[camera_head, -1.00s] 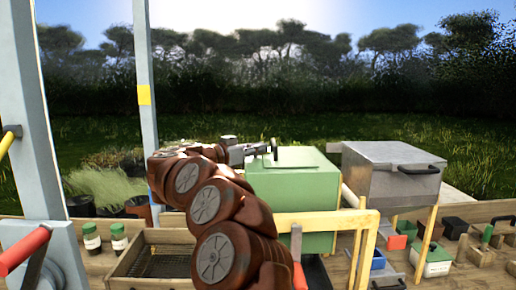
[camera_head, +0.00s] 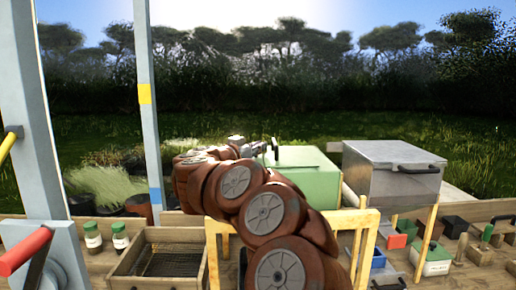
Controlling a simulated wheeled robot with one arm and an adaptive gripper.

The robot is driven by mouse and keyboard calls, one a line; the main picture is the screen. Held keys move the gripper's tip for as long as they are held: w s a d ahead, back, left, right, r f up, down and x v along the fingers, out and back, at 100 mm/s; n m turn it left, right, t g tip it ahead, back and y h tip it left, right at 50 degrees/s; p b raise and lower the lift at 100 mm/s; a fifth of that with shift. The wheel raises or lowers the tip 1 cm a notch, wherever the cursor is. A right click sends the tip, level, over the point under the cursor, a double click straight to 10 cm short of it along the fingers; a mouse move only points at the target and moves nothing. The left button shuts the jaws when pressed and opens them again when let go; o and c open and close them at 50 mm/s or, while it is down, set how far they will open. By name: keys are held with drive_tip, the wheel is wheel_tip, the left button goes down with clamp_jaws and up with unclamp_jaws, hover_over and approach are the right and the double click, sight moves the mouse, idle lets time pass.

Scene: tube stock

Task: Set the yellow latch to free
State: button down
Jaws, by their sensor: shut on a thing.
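A yellow lever (camera_head: 8,143) sticks out from a dark pivot on the pale grey post at the left edge; only part of it is in frame. I take it as the yellow latch, though I cannot be sure. My gripper (camera_head: 268,148) is far to its right, at the top left edge of the green box (camera_head: 312,182). It is small and partly hidden by my brown arm.
A red-handled lever (camera_head: 26,251) is at lower left. Two green-lidded jars (camera_head: 93,238) and a wooden tray (camera_head: 165,234) stand on the bench. A yellow wooden frame (camera_head: 300,222) stands behind my arm. A grey metal box (camera_head: 392,172) and several small items are at right.

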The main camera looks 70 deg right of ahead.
drive_tip(key=c, duration=1.2)
unclamp_jaws()
drive_tip(key=shift+c, duration=0.2)
drive_tip(key=v, duration=1.2)
